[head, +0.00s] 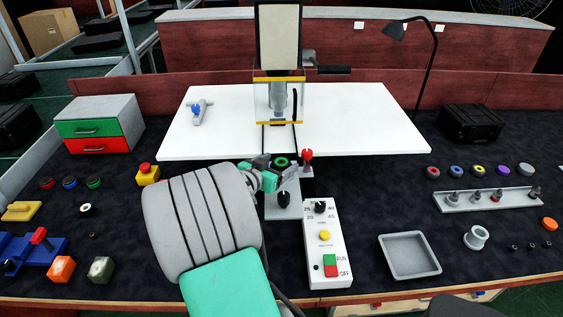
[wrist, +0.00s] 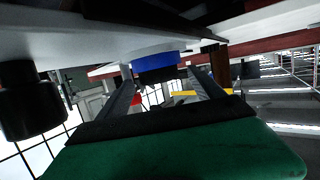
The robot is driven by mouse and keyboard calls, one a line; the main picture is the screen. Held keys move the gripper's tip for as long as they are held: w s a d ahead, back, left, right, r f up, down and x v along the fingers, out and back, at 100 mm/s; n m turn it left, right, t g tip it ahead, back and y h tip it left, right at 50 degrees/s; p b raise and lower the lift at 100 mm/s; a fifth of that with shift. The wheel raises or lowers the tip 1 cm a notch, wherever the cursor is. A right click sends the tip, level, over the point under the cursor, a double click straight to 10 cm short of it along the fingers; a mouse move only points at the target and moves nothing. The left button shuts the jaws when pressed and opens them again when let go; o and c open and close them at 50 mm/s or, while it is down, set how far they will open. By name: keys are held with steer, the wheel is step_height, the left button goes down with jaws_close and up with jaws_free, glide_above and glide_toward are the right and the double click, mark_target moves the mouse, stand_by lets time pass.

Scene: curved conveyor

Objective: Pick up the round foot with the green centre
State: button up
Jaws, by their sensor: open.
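A dark round piece with a green centre (head: 281,162) sits at the press stand in the middle of the head view, right by my fingertips. Another dark round piece with a green centre (head: 94,182) lies on the dark mat at left, beside a red-centred one (head: 47,183) and a blue-centred one (head: 70,182). My gripper (head: 276,173) is open at the front of the press. In the wrist view the fingers (wrist: 168,90) are apart, and a blue and black round part (wrist: 155,62) shows beyond them. I cannot tell whether the fingers touch anything.
The press (head: 278,85) rises behind my gripper, with a red-topped post (head: 307,160) close to its right. A white control box (head: 325,250) stands in front at right. A grey tray (head: 410,272) lies further right. The white board (head: 370,120) is mostly clear.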

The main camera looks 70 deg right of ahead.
steer(key=shift+d+f, duration=0.1)
steer(key=shift+d, duration=0.15)
steer(key=shift+a, duration=0.1)
steer(key=c, duration=1.5)
